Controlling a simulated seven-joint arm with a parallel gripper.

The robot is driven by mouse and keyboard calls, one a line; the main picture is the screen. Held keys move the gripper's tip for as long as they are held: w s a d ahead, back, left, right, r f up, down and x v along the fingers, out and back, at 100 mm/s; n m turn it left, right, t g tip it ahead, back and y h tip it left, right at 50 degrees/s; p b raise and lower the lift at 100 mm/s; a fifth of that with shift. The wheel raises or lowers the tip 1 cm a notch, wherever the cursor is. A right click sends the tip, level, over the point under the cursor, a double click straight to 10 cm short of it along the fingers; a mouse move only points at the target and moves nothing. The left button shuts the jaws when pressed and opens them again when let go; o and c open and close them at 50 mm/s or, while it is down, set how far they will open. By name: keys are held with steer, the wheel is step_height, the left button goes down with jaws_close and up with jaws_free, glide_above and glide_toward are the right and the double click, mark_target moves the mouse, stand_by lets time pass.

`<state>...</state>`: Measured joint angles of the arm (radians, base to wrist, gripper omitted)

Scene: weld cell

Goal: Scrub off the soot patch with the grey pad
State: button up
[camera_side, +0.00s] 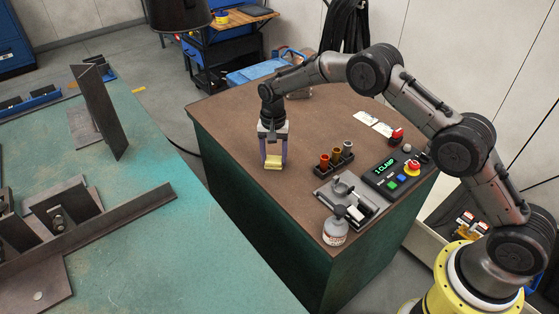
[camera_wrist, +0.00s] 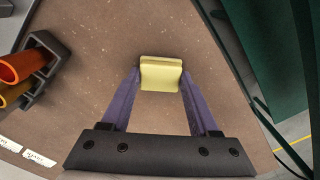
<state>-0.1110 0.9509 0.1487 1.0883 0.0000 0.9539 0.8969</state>
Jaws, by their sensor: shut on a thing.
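My gripper (camera_side: 274,157) points straight down over the brown top of the cabinet. Its two purple fingers are shut on a pale yellow pad (camera_side: 273,163). In the wrist view the yellow pad (camera_wrist: 161,73) sits between the fingertips. The pad is at or just above the cabinet top; I cannot tell if it touches. I see no grey pad in either view. I cannot make out a soot patch; if it lies beneath the pad, it is hidden.
A black rack (camera_side: 334,162) with orange, brown and grey cups stands right of my gripper. A green welding table (camera_side: 150,230) with steel parts stands left, across a gap.

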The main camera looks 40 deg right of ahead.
steer(key=shift+w+r, duration=0.2)
steer(key=shift+w, duration=0.1)
steer(key=shift+s+r, duration=0.1)
steer(key=shift+r, duration=3.75)
